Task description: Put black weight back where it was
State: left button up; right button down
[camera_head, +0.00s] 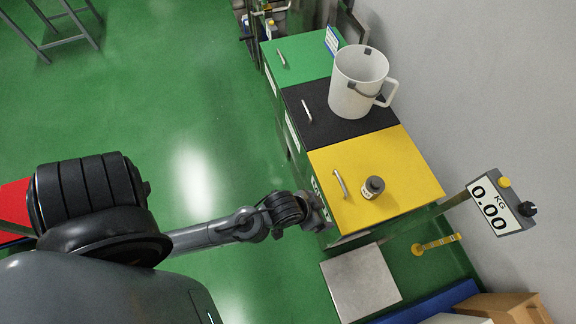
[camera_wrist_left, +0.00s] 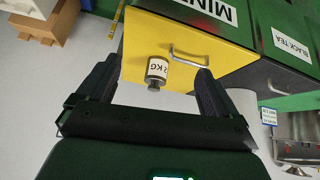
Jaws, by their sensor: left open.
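The black weight (camera_head: 373,188), a small dark cylinder with a knob and a pale label, stands on the yellow lid (camera_head: 405,160). In the left wrist view the weight (camera_wrist_left: 157,71) shows a "KG" label and lies between my fingers as seen, with no visible contact. My left gripper (camera_head: 318,211) is open and empty, at the yellow lid's near left edge, left of the weight. The scale's metal plate (camera_head: 362,283) is bare, and its display (camera_head: 492,207) reads 0.00 KG. My right gripper is not in view.
A metal handle (camera_head: 341,184) on the yellow lid stands between my left gripper and the weight. A white pitcher (camera_head: 352,95) stands on the black lid (camera_head: 312,112); a green lid (camera_head: 300,56) is beyond. Cardboard boxes (camera_head: 510,307) are bottom right.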

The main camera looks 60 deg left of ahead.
pick_arm(q)
jog(key=s+a+r+m+g, duration=0.1)
jog(key=s+a+r+g, duration=0.2)
jog(key=s, duration=0.5)
jog(key=shift+a+r+y, duration=0.25)
jog(key=shift+a+y, duration=0.05)
jog(key=shift+y, duration=0.1)
jog(key=shift+s, duration=0.1)
notch_tip(320, 180, up, 21)
jog(key=p, duration=2.1)
